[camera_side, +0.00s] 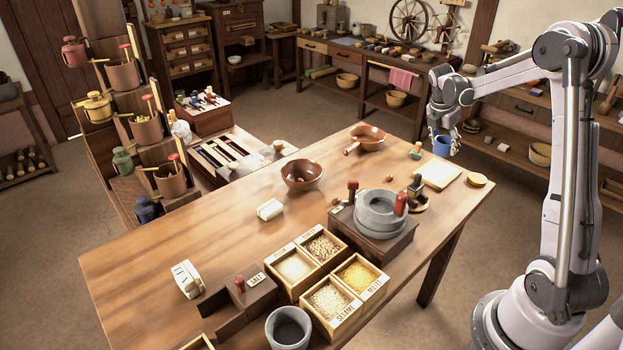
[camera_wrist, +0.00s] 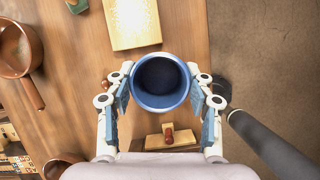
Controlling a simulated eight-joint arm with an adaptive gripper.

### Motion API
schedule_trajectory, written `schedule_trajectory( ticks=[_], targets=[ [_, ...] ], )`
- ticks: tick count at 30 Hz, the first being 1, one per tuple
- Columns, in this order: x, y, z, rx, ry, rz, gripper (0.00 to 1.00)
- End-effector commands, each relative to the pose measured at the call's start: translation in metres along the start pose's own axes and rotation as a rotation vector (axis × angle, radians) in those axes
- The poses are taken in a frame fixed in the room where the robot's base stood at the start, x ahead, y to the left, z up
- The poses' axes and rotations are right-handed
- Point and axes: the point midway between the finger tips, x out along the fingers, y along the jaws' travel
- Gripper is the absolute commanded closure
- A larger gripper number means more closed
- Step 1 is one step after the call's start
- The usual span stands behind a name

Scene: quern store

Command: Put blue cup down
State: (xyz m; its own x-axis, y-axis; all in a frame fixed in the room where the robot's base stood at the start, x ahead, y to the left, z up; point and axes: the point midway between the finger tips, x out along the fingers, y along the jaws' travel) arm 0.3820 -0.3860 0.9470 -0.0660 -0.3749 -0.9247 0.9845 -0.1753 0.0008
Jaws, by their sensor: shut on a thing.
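The blue cup (camera_side: 442,146) is held in my gripper (camera_side: 444,142) above the far right part of the wooden table (camera_side: 150,255). In the wrist view, the blue cup (camera_wrist: 160,82) shows its round open mouth and dark inside, and it looks empty. The fingers of my gripper (camera_wrist: 160,100) close on it from the left and right. In the side view the cup looks roughly upright, near the table's right edge. Its underside and exact height above the table cannot be told.
A brown handled pan (camera_side: 367,138) stands to the left. The stone quern (camera_side: 380,213) stands nearer the front. The table's left half has clear wood.

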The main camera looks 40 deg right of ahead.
Motion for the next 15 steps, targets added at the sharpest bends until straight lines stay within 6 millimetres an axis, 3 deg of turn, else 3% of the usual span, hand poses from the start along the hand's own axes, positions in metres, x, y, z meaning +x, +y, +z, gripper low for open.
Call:
schedule_trajectory(
  ticks=[1, 6, 15],
  targets=[
    [0.006, -0.022, 0.015, 0.029, 0.0, -0.012, 0.8],
    [0.02, -0.086, 0.047, 0.102, -0.001, -0.04, 0.8],
    [0.032, -0.163, 0.071, 0.183, -0.004, -0.073, 0.8]
  ],
)
